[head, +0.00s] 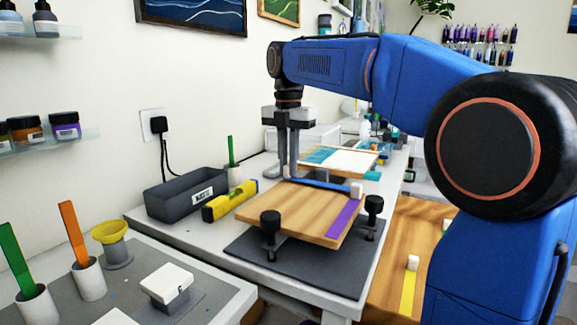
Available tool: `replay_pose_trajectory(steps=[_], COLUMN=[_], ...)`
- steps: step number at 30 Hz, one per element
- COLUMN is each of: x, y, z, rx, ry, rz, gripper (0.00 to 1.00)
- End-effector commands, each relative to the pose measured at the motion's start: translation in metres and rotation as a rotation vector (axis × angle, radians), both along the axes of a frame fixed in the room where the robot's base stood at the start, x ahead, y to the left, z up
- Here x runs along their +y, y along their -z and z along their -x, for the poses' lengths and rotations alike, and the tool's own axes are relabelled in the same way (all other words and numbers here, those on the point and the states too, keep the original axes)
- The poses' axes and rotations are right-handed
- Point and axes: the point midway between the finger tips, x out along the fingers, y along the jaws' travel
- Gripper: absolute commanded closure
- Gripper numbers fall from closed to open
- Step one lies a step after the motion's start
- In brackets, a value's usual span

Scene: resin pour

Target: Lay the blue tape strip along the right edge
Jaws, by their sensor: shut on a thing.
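The blue tape strip (328,184) runs along the far side of the wooden board (290,210). My gripper (289,176) is shut on its left end, at the board's far left corner. I cannot tell whether the strip touches the board or hangs just above it. A purple strip (344,217) lies along the board's right edge, with a white block (357,190) at its far end, close to the blue strip's right end.
Black knobbed clamps (270,222) and (373,206) stand at the board's front and right. A yellow level (230,201) and a grey bin (185,193) sit left. A yellow strip (407,292) lies on the wooden surface at right. Another board (338,160) lies behind.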

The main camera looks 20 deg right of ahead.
Motion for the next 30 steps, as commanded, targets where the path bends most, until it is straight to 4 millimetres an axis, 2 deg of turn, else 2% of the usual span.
replay_pose_trajectory(steps=[14, 15, 16, 17, 26, 30], x=[0.0, 0.0, 0.0, 0.0, 0.0, 0.0], y=[0.008, 0.008, 0.008, 0.008, 0.007, -0.003], z=[0.0, 0.0, 0.0, 0.0, 0.0, 0.0], rx=[0.0, 0.0, 0.0, 0.0, 0.0, -0.001], ry=[0.0, 0.0, 0.0, 0.0, 0.0, 0.0], rz=[0.0, 0.0, 0.0, 0.0, 0.0, 0.0], gripper=[1.0, 0.77, 0.7, 0.68, 0.68, 0.68])
